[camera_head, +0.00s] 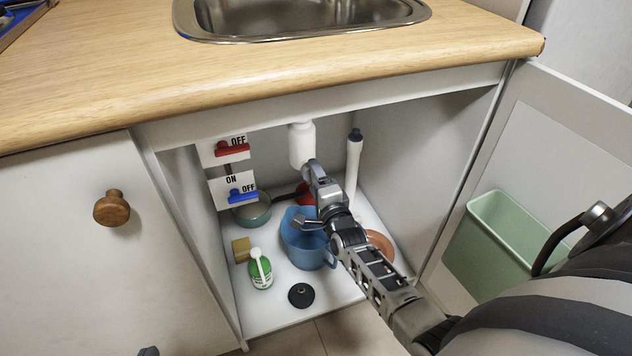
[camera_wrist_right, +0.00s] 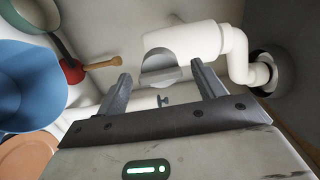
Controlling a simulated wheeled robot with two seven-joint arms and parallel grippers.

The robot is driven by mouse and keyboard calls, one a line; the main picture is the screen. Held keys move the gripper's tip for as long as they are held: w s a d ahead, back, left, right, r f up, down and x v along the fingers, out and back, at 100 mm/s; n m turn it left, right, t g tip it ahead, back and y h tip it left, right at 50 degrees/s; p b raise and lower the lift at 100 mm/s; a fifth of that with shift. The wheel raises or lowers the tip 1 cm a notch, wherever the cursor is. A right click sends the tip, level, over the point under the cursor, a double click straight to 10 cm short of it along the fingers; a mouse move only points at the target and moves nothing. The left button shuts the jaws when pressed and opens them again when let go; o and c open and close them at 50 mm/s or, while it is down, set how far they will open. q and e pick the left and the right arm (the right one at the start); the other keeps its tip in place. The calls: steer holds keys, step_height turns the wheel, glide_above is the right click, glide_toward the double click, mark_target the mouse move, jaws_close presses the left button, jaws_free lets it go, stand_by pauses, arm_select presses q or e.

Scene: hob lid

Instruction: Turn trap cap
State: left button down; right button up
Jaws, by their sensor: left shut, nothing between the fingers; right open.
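The white trap (camera_head: 301,143) hangs under the sink inside the open cabinet. In the right wrist view the trap (camera_wrist_right: 192,44) ends in a grey cap (camera_wrist_right: 161,70) with a raised ridge. My right gripper (camera_head: 309,171) is just below the trap in the head view, where it hides the cap. In the wrist view the right gripper (camera_wrist_right: 161,72) is open, with its fingertips on either side of the cap; contact cannot be told. Only a small grey tip of my left gripper (camera_head: 148,351) shows at the bottom edge, outside the cabinet and far from the trap.
A blue jug (camera_head: 300,247) stands below the trap. A bottle (camera_head: 261,272), a black disc (camera_head: 301,295) and a sponge (camera_head: 241,250) are on the cabinet floor. Red (camera_head: 232,149) and blue (camera_head: 243,195) valve handles are on the left. A green bin (camera_head: 495,250) hangs on the open door.

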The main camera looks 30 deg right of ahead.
steer(key=c, duration=1)
arm_select(q)
steer(key=shift+f, duration=0.15)
arm_select(e)
steer(key=shift+n, duration=0.3)
arm_select(q)
steer(key=shift+s+a+f+g+y+p, duration=0.1)
steer(key=shift+a+f+g+y+p, duration=0.1)
steer(key=shift+f+g+p, duration=0.35)
steer(key=shift+a+f+g+y+p, duration=0.2)
steer(key=shift+f+g+p, duration=0.1)
steer(key=shift+p, duration=0.35)
arm_select(e)
steer(key=shift+n, duration=6.5)
